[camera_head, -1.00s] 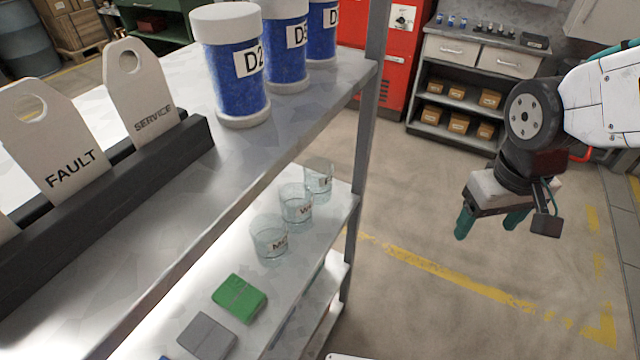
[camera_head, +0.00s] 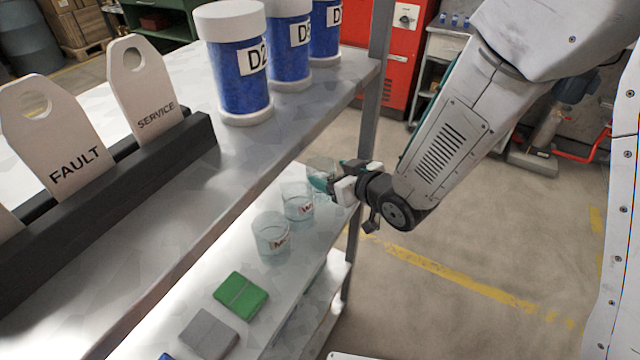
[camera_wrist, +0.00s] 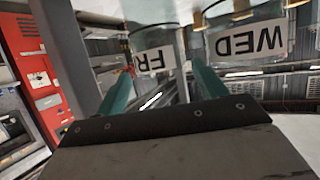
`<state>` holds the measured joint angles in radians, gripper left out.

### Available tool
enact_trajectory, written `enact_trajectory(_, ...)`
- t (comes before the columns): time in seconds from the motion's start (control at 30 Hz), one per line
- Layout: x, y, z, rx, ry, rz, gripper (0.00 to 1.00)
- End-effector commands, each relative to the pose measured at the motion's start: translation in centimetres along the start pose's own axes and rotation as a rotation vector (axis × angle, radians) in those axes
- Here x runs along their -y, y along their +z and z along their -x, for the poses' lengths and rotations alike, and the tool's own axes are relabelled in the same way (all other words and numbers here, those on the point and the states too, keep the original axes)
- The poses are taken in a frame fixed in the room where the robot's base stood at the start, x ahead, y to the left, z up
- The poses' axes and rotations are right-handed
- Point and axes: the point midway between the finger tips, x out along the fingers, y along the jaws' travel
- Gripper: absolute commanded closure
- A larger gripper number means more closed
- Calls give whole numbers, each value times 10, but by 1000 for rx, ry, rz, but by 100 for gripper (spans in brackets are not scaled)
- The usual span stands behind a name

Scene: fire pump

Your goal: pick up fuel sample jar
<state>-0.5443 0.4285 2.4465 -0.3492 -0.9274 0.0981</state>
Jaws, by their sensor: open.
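Three clear glass jars with white labels stand in a row on the lower shelf. In the head view the near jar (camera_head: 271,236) and the middle jar (camera_head: 297,203) show well; the far jar (camera_head: 319,166) is partly hidden by my gripper (camera_head: 324,186). In the wrist view the labels appear upside down: the FRI jar (camera_wrist: 153,36) is ahead, between the lines of my two green fingers (camera_wrist: 160,80), and the WED jar (camera_wrist: 248,38) is right of it. My gripper is open at the far jar, with nothing held. I cannot tell whether a finger touches glass.
The upper shelf (camera_head: 180,190) overhangs the jars, bearing blue containers (camera_head: 238,75) and a rack of FAULT and SERVICE tags (camera_head: 150,165). A grey post (camera_head: 372,105) stands close to my gripper. Green (camera_head: 241,295) and grey (camera_head: 208,333) blocks lie nearer on the lower shelf.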

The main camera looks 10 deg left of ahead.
Motion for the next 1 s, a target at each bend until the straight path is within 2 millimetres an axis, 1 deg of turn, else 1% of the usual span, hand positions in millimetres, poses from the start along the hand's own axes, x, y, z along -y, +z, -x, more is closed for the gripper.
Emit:
enact_trajectory(0.03, 0, 1, -6, 1, -1, 0, 29)
enact_trajectory(0.27, 1, 1, -34, 1, 0, 0, 29)
enact_trajectory(0.4, 1, 1, -56, 3, 0, 0, 29)
enact_trajectory(0.5, 0, 0, -66, 2, 2, 0, 29)
enact_trajectory(0.6, 0, 0, -70, 2, 2, -1, 29)
enact_trajectory(0.77, 0, 0, -70, 2, 2, -1, 29)
enact_trajectory(0.8, 0, 0, -69, 2, 2, -1, 35)
enact_trajectory(0.87, 0, 0, -69, 2, 2, 0, 52)
enact_trajectory(0.9, 0, 0, -69, 2, 2, 0, 63)
enact_trajectory(0.93, 0, 0, -69, 2, 2, 0, 67)
enact_trajectory(1.0, 0, 0, -69, 1, 2, 0, 67)
